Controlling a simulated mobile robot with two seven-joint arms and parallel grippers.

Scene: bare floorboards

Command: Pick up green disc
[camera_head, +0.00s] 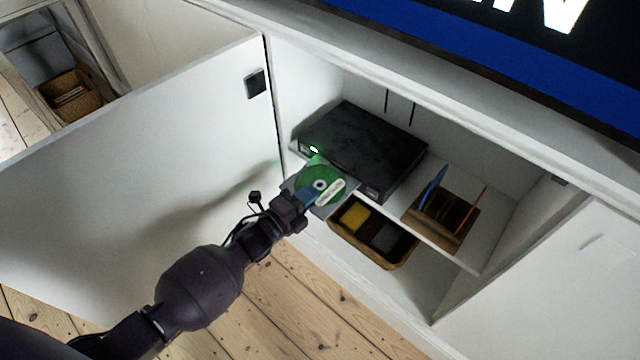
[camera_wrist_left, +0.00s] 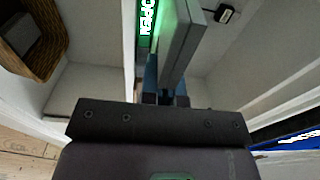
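The green disc (camera_head: 309,182) with a white label lies on the grey tray (camera_head: 346,200) that sticks out of the black disc player (camera_head: 362,148). My left gripper (camera_head: 306,197) is at the near edge of the disc and tray, and its bluish fingertips overlap the disc in the head view. In the left wrist view, the fingers are partly hidden by the gripper body, a grey slab and a green glow. I cannot tell whether they grip the disc. The player's lit display (camera_wrist_left: 148,17) reads "OPEN" there. My right gripper is out of view.
The player stands on a shelf in a white cabinet. A brown holder (camera_head: 440,228) with thin upright cases is right of it. A wicker basket (camera_head: 345,236) sits below. The open white door (camera_head: 140,190) is left of my arm, and a screen (camera_head: 480,45) is above.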

